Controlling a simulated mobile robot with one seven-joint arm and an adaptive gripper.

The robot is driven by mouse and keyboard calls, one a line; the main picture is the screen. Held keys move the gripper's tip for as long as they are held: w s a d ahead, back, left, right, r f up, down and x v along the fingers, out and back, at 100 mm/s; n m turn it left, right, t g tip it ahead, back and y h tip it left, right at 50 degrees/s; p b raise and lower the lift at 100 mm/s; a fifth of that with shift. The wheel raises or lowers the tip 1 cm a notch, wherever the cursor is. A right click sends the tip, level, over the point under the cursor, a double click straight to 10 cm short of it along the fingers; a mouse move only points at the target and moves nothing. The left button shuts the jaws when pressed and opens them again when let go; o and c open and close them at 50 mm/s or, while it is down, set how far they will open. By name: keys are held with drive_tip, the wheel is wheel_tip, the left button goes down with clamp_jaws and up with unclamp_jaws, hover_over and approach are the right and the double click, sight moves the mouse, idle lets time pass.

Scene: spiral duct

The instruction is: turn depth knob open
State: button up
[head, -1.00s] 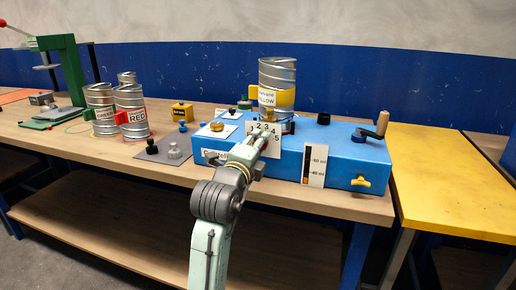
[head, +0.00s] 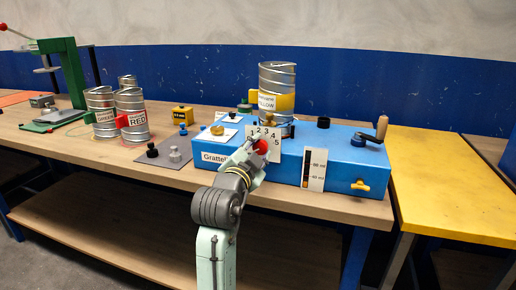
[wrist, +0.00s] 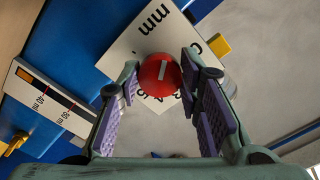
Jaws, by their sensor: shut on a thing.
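The depth knob is a round red knob (head: 262,147) on the front of the blue machine (head: 340,155), in front of a white dial card (head: 277,135) with black numbers. In the wrist view the red knob (wrist: 159,75) has a white line across its face, and the card (wrist: 130,45) reads "mm". My gripper (head: 256,145) is at the knob in the head view. In the wrist view my gripper (wrist: 160,82) has its purple-padded fingers on both sides of the knob, shut on it. Some dial numbers are hidden behind the knob.
A duct can with a yellow label (head: 277,85) stands on the machine behind the dial. Labelled duct cans (head: 131,112) stand left. The yellow table (head: 440,175) is clear.

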drive_tip(key=n+p, duration=0.2)
drive_tip(key=n, duration=0.4)
drive_tip(key=shift+n, duration=0.3)
drive_tip(key=n+p, duration=0.3)
drive_tip(key=n, duration=0.2)
drive_tip(key=shift+n, duration=0.4)
drive_tip(key=o, duration=1.2)
drive_tip(key=shift+c, duration=0.2)
drive_tip(key=v, duration=1.2)
